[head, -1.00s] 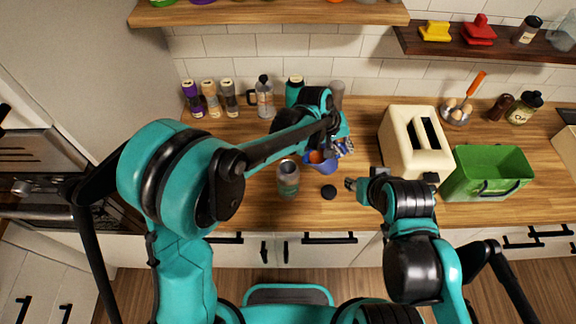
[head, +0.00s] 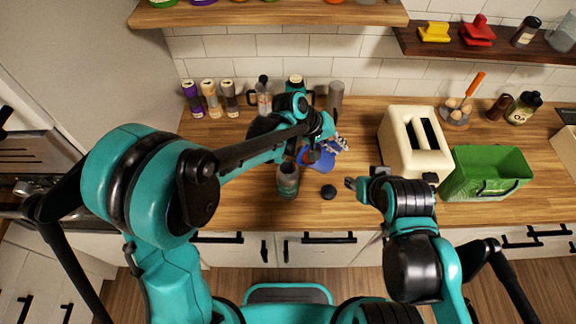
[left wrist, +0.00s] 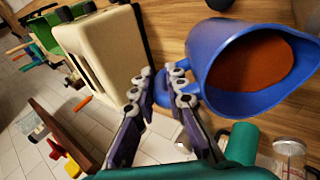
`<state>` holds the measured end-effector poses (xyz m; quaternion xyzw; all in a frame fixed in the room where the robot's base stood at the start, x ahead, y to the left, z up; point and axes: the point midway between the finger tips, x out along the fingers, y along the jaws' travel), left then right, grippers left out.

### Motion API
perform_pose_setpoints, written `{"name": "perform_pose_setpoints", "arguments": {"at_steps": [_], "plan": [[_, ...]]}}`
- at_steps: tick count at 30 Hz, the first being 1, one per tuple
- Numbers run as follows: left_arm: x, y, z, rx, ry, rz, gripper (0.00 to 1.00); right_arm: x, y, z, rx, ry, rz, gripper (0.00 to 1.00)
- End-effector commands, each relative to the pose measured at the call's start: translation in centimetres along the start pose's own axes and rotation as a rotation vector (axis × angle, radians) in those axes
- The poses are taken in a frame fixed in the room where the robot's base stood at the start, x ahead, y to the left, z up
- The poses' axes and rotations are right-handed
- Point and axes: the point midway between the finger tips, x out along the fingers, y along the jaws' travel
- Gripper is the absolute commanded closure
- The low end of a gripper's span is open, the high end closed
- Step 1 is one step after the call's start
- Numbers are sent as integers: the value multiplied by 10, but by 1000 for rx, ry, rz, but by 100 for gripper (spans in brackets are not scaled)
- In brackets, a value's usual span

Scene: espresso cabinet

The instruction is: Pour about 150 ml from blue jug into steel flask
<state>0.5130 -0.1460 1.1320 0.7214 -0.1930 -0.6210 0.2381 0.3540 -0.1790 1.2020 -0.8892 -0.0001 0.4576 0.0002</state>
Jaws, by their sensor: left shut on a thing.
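The blue jug (head: 318,160) is held above the counter by my left gripper (head: 338,145), whose fingers are shut on it at its handle side. The left wrist view shows the jug (left wrist: 215,62) with orange-brown contents and my left fingertips (left wrist: 163,80) against it. The jug is tilted leftward, its mouth close to the grey flask (head: 288,183), which stands upright on the counter. Any stream between them cannot be made out. My right gripper (head: 355,184) is near the counter's front, right of the flask; its finger opening is too small to tell.
A black cap (head: 329,192) lies right of the flask. A cream toaster (head: 398,155) and green bin (head: 480,185) stand at the right. Bottles, jars and a grey cylinder (head: 335,95) line the back wall. The counter's front left is clear.

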Motion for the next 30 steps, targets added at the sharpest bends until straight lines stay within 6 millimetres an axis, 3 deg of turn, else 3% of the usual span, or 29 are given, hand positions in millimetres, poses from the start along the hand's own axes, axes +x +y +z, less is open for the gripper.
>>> {"name": "perform_pose_setpoints", "arguments": {"at_steps": [30], "plan": [[-22,0,0,1,29,145,100,-1,0,-1,0,0,0,60]]}}
